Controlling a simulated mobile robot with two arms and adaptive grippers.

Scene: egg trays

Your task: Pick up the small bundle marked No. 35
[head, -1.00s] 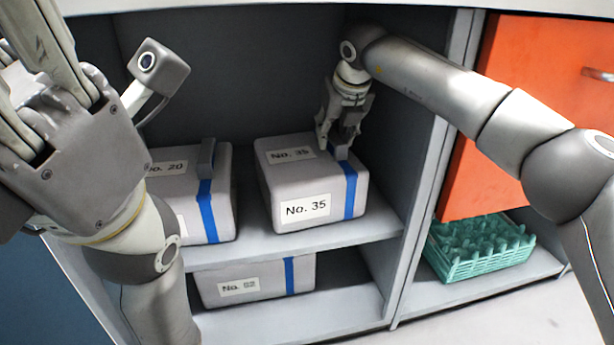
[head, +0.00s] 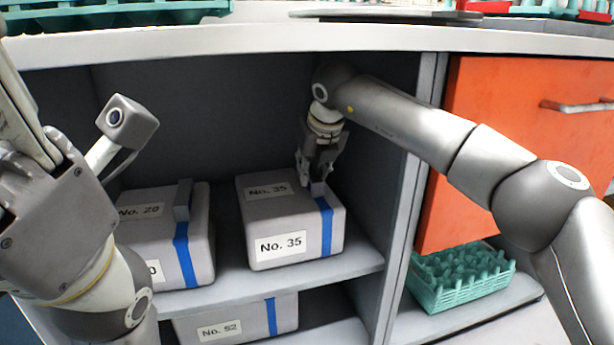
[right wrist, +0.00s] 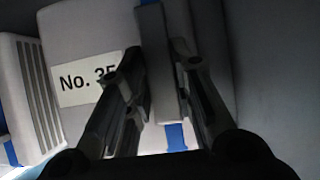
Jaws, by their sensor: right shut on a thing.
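The bundle marked No. 35 (head: 283,222) is a grey box-shaped pack with a blue strap and white labels. It rests upright on the upper shelf (head: 300,275), right of the No. 20 bundle. My right gripper (head: 317,178) reaches down at its top right and is shut on the grey tab over the strap. In the right wrist view the fingers (right wrist: 165,95) sit on both sides of this tab (right wrist: 160,60), and one partly covers the label. My left gripper (head: 40,190) is at the left edge, away from the bundles; its fingertips are out of frame.
The No. 20 bundle (head: 150,225) stands close on the left. The No. 52 bundle (head: 225,318) lies on the lower shelf. The counter (head: 300,38) overhangs above.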

